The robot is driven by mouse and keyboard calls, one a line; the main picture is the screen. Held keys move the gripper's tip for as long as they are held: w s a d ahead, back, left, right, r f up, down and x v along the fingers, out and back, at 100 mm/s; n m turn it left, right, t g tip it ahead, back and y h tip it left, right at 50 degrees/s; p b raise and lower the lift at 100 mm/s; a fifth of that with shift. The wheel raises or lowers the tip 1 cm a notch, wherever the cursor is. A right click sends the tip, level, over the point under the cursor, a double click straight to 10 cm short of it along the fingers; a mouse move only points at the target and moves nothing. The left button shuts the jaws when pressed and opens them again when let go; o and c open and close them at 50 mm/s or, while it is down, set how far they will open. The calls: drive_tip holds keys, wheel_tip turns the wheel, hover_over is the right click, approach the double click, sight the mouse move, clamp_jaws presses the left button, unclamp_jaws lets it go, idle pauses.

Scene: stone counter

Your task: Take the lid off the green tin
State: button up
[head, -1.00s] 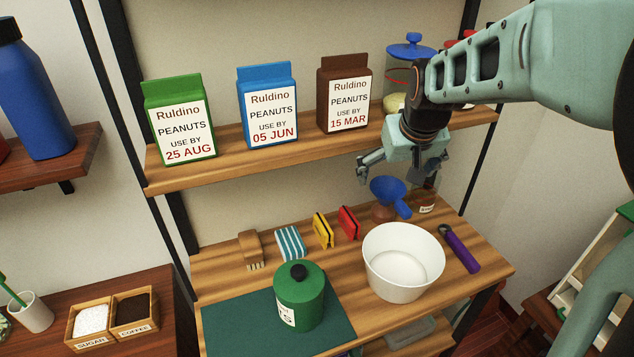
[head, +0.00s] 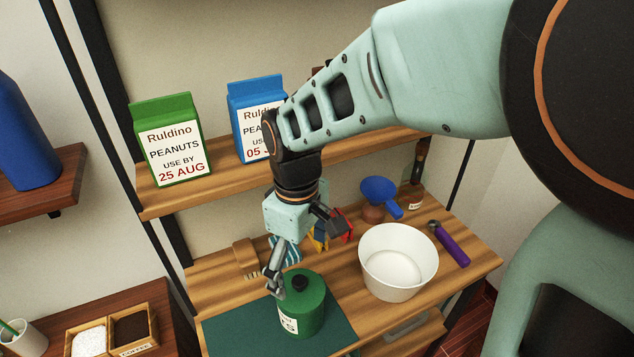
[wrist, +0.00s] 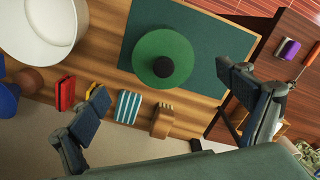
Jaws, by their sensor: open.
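The green tin (head: 312,318) stands upright on a dark green mat (head: 237,334) at the front of the wooden counter. Its green lid (head: 316,284) is on, with a black knob (head: 299,283) in the middle. The wrist view shows the lid (wrist: 151,48) and its knob (wrist: 163,67) from above. My gripper (head: 308,260) is open and empty, above and behind the tin. In the head view its left finger overlaps the tin's edge; whether they touch cannot be told. In the wrist view the gripper (wrist: 164,87) has its fingers wide apart, with the knob between and slightly beyond them.
A white bowl (head: 399,262) stands right of the tin, with a purple-handled tool (head: 451,245) beyond. A brown brush (head: 246,258), a striped cloth (wrist: 128,107) and yellow and red clips are behind. The shelf above holds peanut cartons (head: 172,140).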

sight(299, 280)
drive_tip(key=shift+s+a+f+b, duration=0.1)
drive_tip(key=shift+a+f+b, duration=0.05)
drive_tip(key=shift+f+b, duration=1.2)
drive_tip(key=shift+a+f+b, duration=0.15)
drive_tip(key=shift+f+b, duration=0.7)
drive_tip(key=shift+f, duration=0.95)
drive_tip(key=shift+r, duration=0.1)
drive_tip(key=shift+c, duration=0.4)
drive_tip(key=c, duration=1.3)
drive_tip(key=shift+s+d, duration=0.1)
clamp_jaws()
